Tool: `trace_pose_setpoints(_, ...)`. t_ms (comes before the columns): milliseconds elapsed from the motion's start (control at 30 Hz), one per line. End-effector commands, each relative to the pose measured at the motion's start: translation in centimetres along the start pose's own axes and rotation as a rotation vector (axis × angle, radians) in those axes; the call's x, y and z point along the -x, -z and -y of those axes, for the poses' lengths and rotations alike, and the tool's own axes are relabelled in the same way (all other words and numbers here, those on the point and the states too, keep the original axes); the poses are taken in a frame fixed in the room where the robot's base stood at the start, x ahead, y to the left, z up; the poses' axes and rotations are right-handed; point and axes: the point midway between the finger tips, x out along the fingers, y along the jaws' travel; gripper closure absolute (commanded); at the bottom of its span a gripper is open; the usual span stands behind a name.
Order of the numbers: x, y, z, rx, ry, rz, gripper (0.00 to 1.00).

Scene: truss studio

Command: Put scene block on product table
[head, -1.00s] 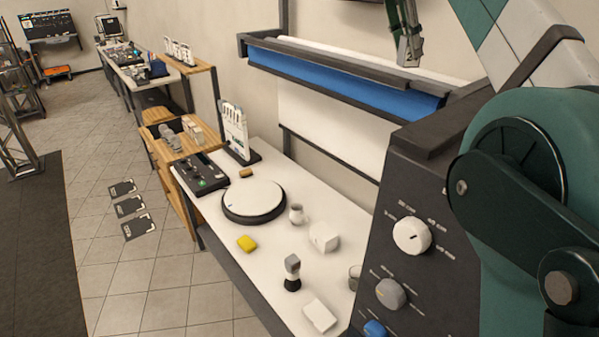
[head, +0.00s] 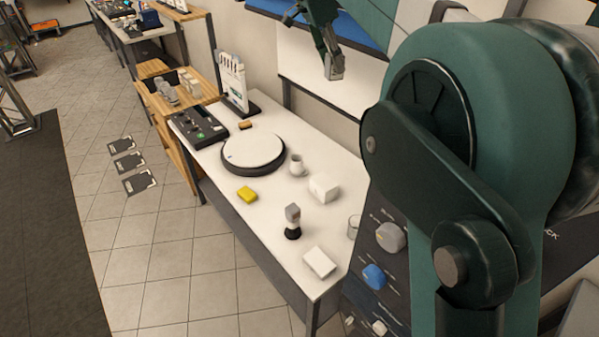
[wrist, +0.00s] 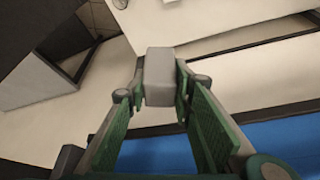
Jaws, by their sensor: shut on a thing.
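My gripper (head: 333,68) is raised in front of the wall, behind and above the white-topped table (head: 262,226). In the wrist view the gripper (wrist: 158,95) is shut on a plain grey block (wrist: 159,72), held between the fingertips. The block also shows small at the gripper's tip in the head view (head: 335,69). It is in the air, apart from the table. The white table carries a round white turntable (head: 253,147) with a dark base.
The front left of the tabletop has bare room.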

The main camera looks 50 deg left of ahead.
Motion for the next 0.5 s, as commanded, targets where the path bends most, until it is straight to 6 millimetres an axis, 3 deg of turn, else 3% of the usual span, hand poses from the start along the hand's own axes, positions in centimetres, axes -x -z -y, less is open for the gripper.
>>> trace_pose_setpoints(33, -1.9, -0.6, 0.3, 0.009, 0.004, 0.000, 0.89)
trace_pose_setpoints(500, -16.5, -5.7, 1.1, 0.110, 0.046, -0.001, 0.89)
